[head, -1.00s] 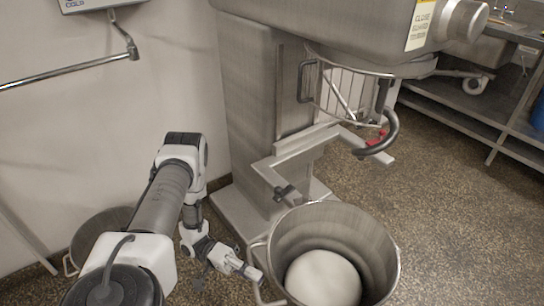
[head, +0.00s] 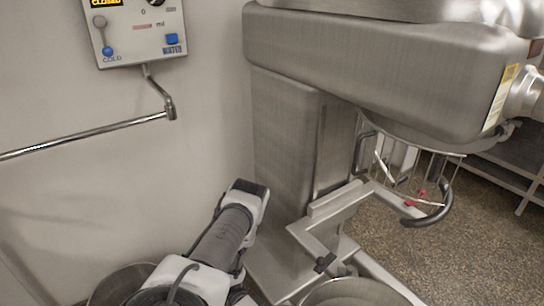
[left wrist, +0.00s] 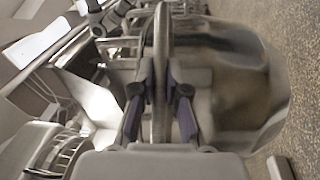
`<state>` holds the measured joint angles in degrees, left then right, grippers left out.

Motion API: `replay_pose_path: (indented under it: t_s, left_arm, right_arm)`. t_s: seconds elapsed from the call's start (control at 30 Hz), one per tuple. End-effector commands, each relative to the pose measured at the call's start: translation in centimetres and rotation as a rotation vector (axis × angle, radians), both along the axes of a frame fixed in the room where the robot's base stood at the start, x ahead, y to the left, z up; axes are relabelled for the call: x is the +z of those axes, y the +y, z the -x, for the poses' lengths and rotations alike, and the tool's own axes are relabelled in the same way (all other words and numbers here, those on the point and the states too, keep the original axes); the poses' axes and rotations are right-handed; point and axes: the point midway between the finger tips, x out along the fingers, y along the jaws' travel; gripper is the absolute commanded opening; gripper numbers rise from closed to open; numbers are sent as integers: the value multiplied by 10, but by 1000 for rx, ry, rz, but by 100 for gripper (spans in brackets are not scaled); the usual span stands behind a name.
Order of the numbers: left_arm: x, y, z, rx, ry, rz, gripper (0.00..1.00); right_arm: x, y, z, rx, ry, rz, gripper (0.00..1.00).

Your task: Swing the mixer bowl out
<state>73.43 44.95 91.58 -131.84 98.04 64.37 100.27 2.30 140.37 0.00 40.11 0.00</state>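The mixer bowl (head: 352,286) is steel; only its upper rim shows at the bottom edge of the head view, in front of the mixer column and out from under the mixer head (head: 390,75). The bowl's side (left wrist: 235,85) fills the right of the left wrist view. My left gripper (left wrist: 160,85) has its two fingertips close on either side of an upright bar, the bowl handle (left wrist: 160,45), and appears shut on it. My right gripper is in neither view.
The bowl support arm (head: 345,208) reaches out from the column (head: 285,135). A wall control panel (head: 140,30) and rail (head: 85,138) are left. Speckled floor (head: 400,245) is open at right.

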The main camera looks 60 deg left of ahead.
Motion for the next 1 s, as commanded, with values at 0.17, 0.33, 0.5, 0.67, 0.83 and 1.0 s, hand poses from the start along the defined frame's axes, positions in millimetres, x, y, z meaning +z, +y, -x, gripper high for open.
replay_pose_path:
  t_s: [0.17, 0.33, 0.5, 0.67, 0.83, 1.0]
  left_arm:
    - [1, 0, -2, 1, -3, 1, 39]
    - [0, 0, -1, 0, -2, 0, 39]
    - [-1, 8, 0, 2, -3, -2, 39]
    - [-6, 39, 3, 2, -2, -4, 39]
    - [-12, 83, 8, 0, -1, -4, 39]
    - [-16, 112, 10, 0, -1, -4, 39]
  right_arm:
    - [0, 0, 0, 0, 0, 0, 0]
    - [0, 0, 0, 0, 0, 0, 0]
    - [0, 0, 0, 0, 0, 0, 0]
    - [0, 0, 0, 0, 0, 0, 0]
    - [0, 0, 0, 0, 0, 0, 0]
    - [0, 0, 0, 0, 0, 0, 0]
